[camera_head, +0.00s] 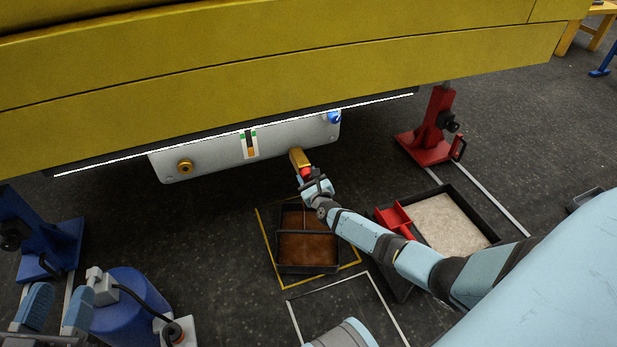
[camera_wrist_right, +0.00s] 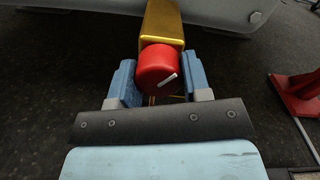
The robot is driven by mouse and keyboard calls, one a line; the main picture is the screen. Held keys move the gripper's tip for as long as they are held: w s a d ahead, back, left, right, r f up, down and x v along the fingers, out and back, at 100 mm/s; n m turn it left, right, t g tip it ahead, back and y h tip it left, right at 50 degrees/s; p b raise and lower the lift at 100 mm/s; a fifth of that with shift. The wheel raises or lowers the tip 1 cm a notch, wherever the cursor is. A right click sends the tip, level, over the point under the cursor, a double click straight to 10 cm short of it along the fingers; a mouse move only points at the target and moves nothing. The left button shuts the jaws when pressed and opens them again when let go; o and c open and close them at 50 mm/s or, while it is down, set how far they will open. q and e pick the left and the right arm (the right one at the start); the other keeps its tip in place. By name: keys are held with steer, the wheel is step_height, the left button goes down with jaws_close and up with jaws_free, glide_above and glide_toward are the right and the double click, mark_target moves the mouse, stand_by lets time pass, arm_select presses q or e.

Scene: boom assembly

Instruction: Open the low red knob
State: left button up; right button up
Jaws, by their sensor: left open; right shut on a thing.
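The low red knob (camera_head: 305,174) sits under a brass valve body (camera_head: 298,157) below the grey panel (camera_head: 215,150). In the right wrist view the knob (camera_wrist_right: 158,68) is a round red cap with a tilted white mark, in front of the brass body (camera_wrist_right: 163,22). My right gripper (camera_head: 314,186) is shut on the knob, with a blue finger on each side of it; it also shows in the wrist view (camera_wrist_right: 162,86). My left gripper (camera_head: 57,308) is open and empty at the lower left.
A yellow boom (camera_head: 280,60) spans the top. The panel carries a gauge (camera_head: 249,145), a blue knob (camera_head: 334,117) and a brass fitting (camera_head: 184,166). Trays (camera_head: 308,270) lie on the floor below. A red stand (camera_head: 430,125) is at right, a blue drum (camera_head: 130,310) at lower left.

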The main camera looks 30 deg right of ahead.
arm_select(q)
steer(key=shift+a+f, duration=0.1)
steer(key=shift+f, duration=0.05)
arm_select(e)
steer(key=shift+m, duration=0.3)
steer(key=o, duration=0.9)
steer(key=shift+s+a+p, duration=0.15)
steer(key=shift+s+p, duration=0.15)
steer(key=shift+s, duration=0.25)
arm_select(q)
steer(key=shift+s+d+f+n+g+y+p, duration=0.2)
steer(key=shift+s+d+n+g+p, duration=0.3)
steer(key=shift+n+p, duration=0.45)
steer(key=shift+s+d+f+n+g+y+p, duration=0.1)
steer(key=shift+s+d+f+n+g+p, duration=0.25)
steer(key=shift+s+n+p, duration=0.6)
arm_select(e)
steer(key=shift+v, duration=6.4)
arm_select(q)
steer(key=shift+w+a+r+m, duration=0.1)
steer(key=shift+w+r+m, duration=0.05)
steer(key=shift+w+m, duration=0.2)
